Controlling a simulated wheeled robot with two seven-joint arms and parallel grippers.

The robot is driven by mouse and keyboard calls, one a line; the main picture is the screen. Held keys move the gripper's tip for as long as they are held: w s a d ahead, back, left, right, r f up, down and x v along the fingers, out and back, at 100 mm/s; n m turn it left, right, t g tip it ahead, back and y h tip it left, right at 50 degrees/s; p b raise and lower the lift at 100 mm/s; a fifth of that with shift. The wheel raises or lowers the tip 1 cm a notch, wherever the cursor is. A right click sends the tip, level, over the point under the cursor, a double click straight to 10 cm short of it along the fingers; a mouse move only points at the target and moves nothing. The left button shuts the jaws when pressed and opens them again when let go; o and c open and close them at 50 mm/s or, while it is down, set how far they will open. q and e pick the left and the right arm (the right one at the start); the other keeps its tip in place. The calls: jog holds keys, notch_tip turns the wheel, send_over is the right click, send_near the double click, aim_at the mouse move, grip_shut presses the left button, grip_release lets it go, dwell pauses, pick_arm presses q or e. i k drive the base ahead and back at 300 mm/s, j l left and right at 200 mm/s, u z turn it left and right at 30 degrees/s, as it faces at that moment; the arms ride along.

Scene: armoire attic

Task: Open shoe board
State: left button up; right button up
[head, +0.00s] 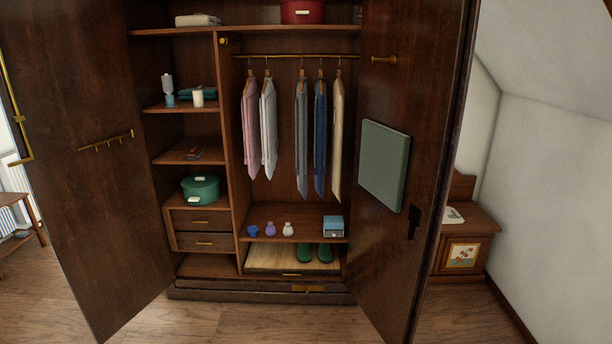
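The shoe board (272,259) is a pale wooden board in the low bay at the bottom right of the open armoire. It lies under the lowest shelf of the hanging section. A pair of green shoes (315,252) is on the right part of the board. The board's front appears roughly level with the armoire's front, and its rear is hidden under the shelf. Neither of my grippers is in view.
The left door (85,150) and right door (420,150) stand open, flanking the armoire. Small vases (270,229) and a blue box (333,225) sit on the shelf above the board. Clothes (302,135) hang higher. Floor (260,322) in front is clear.

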aim_at(263, 258)
jog(key=i+u, duration=0.25)
jog(key=i, duration=0.3)
jog(key=i+u, duration=0.25)
jog(key=i, duration=0.3)
jog(key=i+l+u, duration=0.25)
jog(key=i, duration=0.3)
jog(key=i+j+z, duration=0.15)
jog(key=i, duration=0.4)
jog(key=i+j+z, duration=0.1)
jog(key=i+j, duration=0.3)
jog(key=i+j+z, duration=0.65)
jog(key=i+j, duration=0.25)
jog(key=j, duration=0.2)
